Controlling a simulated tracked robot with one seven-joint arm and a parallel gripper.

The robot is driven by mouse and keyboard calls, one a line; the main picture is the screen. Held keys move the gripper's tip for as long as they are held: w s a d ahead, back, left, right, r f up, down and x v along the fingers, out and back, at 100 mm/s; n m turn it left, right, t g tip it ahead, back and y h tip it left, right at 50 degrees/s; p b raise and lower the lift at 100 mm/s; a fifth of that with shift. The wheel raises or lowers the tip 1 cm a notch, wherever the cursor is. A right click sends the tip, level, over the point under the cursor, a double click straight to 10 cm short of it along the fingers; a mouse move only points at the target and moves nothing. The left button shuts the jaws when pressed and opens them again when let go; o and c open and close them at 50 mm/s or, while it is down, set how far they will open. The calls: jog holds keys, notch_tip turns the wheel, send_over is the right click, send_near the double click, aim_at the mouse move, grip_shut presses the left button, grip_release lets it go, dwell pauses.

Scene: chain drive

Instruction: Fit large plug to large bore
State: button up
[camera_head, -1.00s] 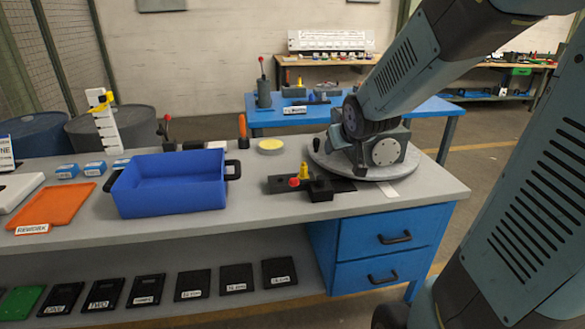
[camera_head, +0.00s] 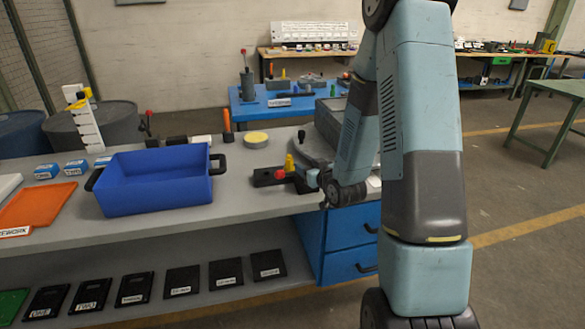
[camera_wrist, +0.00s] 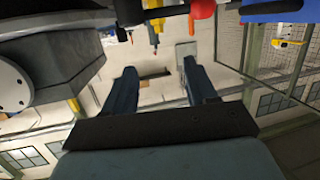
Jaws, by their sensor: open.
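A black holder (camera_head: 264,178) on the bench carries a yellow peg (camera_head: 289,162) and a red knob (camera_head: 280,174). The peg (camera_wrist: 153,20) and knob (camera_wrist: 201,8) also show at the top of the wrist view. I cannot tell which piece is the large plug. My gripper (camera_head: 316,178) is low over the bench, close to the right end of the holder. In the wrist view my gripper (camera_wrist: 160,78) has its fingers apart with nothing between them. A dark grey housing (camera_wrist: 60,45) with a round silver plate is at the left. The large bore is not identifiable.
A yellow disc (camera_head: 256,139) lies at the back. Bench space before the holder is clear.

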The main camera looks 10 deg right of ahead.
jog(key=f, duration=0.1)
send_near(290, 156)
jog(key=w, duration=0.2)
jog(key=w+a, duration=0.1)
jog(key=shift+w+f+t, duration=0.15)
jog(key=shift+f+t, duration=0.15)
jog(key=shift+f, duration=0.1)
jog(key=shift+x, duration=2.55)
jog(key=shift+d+f, duration=0.15)
jog(key=shift+d, duration=0.05)
grip_shut()
